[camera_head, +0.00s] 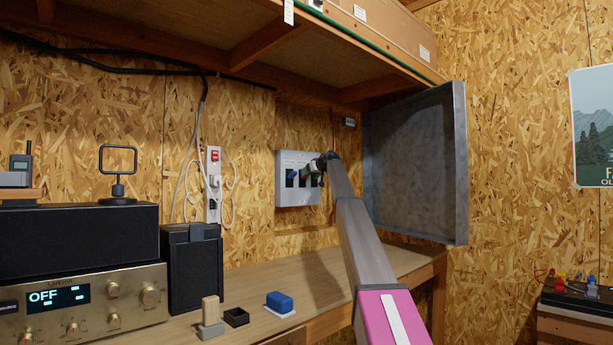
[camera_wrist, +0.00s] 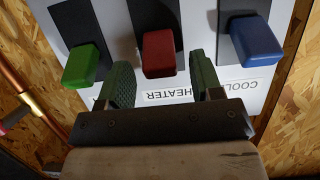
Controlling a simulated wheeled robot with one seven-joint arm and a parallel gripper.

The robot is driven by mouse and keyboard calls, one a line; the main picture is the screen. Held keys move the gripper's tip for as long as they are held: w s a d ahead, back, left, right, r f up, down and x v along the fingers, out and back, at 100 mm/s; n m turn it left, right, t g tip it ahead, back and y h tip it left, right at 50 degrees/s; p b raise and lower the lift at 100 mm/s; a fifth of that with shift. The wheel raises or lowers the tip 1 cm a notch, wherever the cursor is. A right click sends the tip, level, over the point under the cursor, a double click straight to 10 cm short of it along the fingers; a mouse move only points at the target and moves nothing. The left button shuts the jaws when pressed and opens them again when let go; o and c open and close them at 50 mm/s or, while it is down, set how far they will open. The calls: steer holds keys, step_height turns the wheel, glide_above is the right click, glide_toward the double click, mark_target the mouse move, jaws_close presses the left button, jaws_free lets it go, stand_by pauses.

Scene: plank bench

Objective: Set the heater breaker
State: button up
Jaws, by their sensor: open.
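A grey breaker panel (camera_head: 298,201) is on the back wall in the head view, with dark switch slots partly hidden by my gripper (camera_head: 318,167). In the wrist view the panel appears upside down, with a green lever (camera_wrist: 84,64), a red lever (camera_wrist: 158,52) and a blue lever (camera_wrist: 257,40) in a row. The red lever is beside an upside-down HEATER label (camera_wrist: 170,95). All three levers look about equally set. My open gripper (camera_wrist: 161,80) has one green finger on each side of the red lever. I cannot tell whether either finger touches it.
An open metal door (camera_head: 415,160) stands right of the panel, close to my arm. A shelf (camera_head: 260,50) overhangs above. The bench (camera_head: 330,262) holds a radio (camera_head: 85,305), a black speaker (camera_head: 192,268) and a blue block (camera_head: 279,302). A power strip (camera_head: 214,185) hangs left.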

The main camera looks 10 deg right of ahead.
steer(key=v, duration=0.8)
steer(key=shift+s, duration=0.2)
steer(key=shift+d+r, duration=0.1)
steer(key=shift+d, duration=0.05)
